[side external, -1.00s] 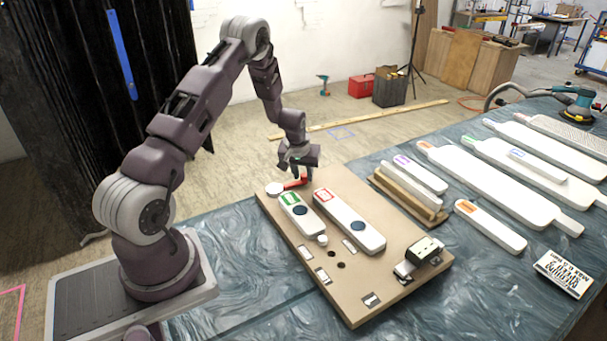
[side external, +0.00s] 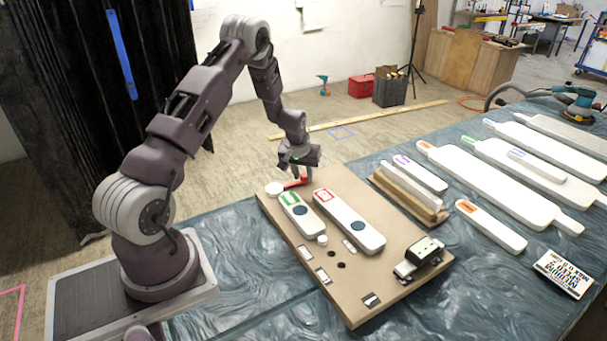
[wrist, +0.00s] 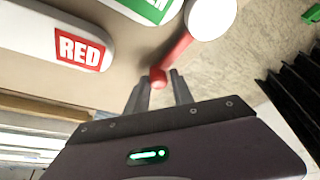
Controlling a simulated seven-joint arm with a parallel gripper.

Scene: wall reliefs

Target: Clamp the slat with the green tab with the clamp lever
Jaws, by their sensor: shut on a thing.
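The slat with the green tab (side external: 301,214) lies on the brown board, its tab toward the back edge. In the wrist view its green label (wrist: 150,8) is cut off at the top. The clamp lever (side external: 294,184) is a red bar running from a round white cap (side external: 274,189) at the board's back left corner. In the wrist view the red lever (wrist: 172,54) ends in a red knob between my fingers. My gripper (side external: 299,176) is shut on the lever's end. The white cap (wrist: 211,17) lies beside the green label; I cannot tell whether it overlaps the slat.
A longer slat with a red tab (side external: 350,222) lies to the right on the board (side external: 345,308). A black and metal device (side external: 420,258) sits at the board's right corner. Spare slats (side external: 490,226) and a wooden rack (side external: 408,200) lie further right on the table.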

